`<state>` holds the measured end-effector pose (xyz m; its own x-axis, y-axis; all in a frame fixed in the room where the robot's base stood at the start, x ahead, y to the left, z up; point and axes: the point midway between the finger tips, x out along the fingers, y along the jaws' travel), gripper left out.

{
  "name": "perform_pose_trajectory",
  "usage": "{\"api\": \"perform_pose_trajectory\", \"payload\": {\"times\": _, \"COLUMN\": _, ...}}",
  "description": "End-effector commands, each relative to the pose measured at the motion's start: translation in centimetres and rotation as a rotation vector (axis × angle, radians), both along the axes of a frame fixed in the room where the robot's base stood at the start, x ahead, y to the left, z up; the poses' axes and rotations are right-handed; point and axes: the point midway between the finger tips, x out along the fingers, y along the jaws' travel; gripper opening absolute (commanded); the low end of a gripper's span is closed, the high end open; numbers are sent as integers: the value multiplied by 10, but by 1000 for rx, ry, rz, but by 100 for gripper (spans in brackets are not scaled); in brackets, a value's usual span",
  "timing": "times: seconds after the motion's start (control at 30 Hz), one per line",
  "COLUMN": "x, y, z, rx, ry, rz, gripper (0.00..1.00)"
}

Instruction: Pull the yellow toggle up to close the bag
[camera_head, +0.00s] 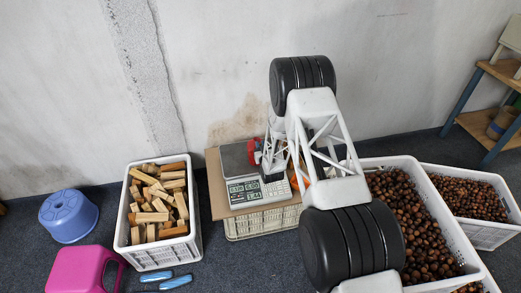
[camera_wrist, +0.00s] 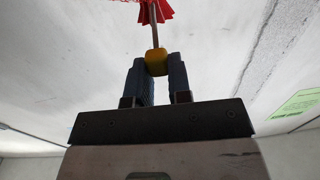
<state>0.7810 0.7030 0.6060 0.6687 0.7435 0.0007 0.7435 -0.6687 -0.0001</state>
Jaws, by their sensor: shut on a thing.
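The yellow toggle (camera_wrist: 156,62) is in the wrist view, between the tips of the two dark fingers of my gripper (camera_wrist: 157,75). My gripper is shut on it. A thin cord (camera_wrist: 155,32) runs up from the toggle to the gathered red bag (camera_wrist: 154,10), cut off by the top edge. My arm hides the toggle and most of the bag there.
The scale stands on cardboard over a white crate (camera_head: 262,222). A crate of wood blocks (camera_head: 124,224) is to its left, and chestnut crates (camera_head: 432,283) are to its right. A blue stool (camera_head: 68,216) and pink stool (camera_head: 82,270) stand at the left. The wall is close behind.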

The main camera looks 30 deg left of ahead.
Motion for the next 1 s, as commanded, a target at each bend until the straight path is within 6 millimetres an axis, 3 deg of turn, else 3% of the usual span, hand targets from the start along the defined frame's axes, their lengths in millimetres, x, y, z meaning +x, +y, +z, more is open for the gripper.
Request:
{"api": "perform_pose_trajectory", "payload": {"times": 0.33, "x": 0, "y": 0, "z": 2, "rx": 0, "ry": 0, "rz": 0, "gripper": 0}}
{"api": "perform_pose_trajectory", "payload": {"times": 0.37, "x": 0, "y": 0, "z": 2, "rx": 0, "ry": 0, "rz": 0, "gripper": 20}}
{"api": "perform_pose_trajectory", "payload": {"times": 0.53, "x": 0, "y": 0, "z": 2, "rx": 0, "ry": 0, "rz": 0, "gripper": 46}}
{"api": "perform_pose_trajectory", "payload": {"times": 1.0, "x": -3, "y": -4, "z": 1, "rx": -1, "ry": 1, "rz": 0, "gripper": 47}}
